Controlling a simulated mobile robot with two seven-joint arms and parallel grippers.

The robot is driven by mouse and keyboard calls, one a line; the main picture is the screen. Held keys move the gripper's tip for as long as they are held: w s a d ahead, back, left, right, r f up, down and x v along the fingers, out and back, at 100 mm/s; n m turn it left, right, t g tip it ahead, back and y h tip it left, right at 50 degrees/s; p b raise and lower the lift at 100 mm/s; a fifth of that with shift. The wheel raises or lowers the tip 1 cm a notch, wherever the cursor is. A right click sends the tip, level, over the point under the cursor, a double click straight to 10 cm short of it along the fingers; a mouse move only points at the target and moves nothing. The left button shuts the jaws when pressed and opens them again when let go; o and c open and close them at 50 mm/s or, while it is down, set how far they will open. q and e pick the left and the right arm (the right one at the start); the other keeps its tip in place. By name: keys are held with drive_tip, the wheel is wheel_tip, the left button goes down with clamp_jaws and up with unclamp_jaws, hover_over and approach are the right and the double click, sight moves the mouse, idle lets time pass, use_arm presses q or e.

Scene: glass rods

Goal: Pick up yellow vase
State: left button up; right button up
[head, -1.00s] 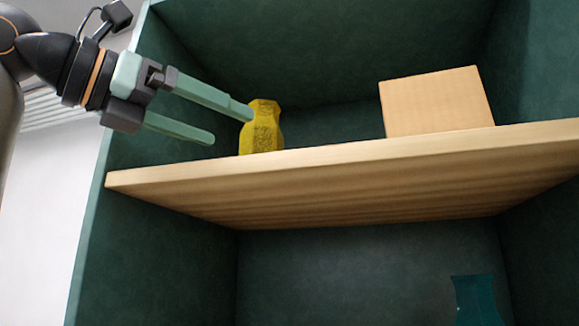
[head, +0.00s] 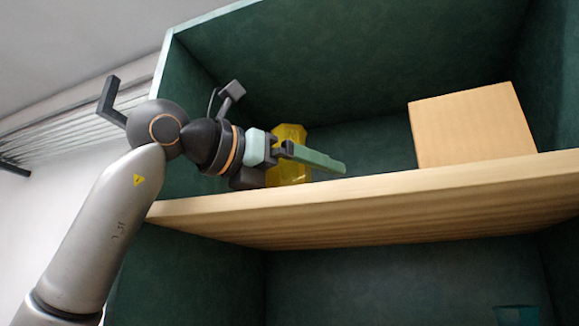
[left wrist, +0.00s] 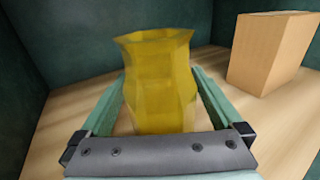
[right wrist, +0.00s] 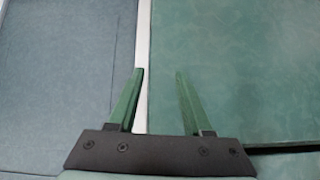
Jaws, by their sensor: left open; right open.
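The yellow vase (head: 290,142) stands upright on the wooden shelf, faceted and translucent, partly hidden behind my left gripper in the head view. My left gripper (head: 322,160) is open at the vase. In the left wrist view the vase (left wrist: 160,85) is between the two green fingers (left wrist: 160,88), one on each side; I cannot tell whether either touches it. My right gripper (right wrist: 157,78) is open and empty, seen only in the right wrist view.
A light wooden box (head: 470,127) stands on the shelf to the right of the vase, with a gap between. The wooden shelf (head: 400,203) has a thick front edge. Green cabinet walls (head: 370,60) enclose it. A teal object (head: 516,315) shows below.

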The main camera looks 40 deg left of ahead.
use_arm(q)
drive_tip(key=shift+w+d, duration=0.1)
drive_tip(key=shift+w, duration=0.15)
drive_tip(key=shift+r, duration=0.1)
clamp_jaws()
idle(0.6)
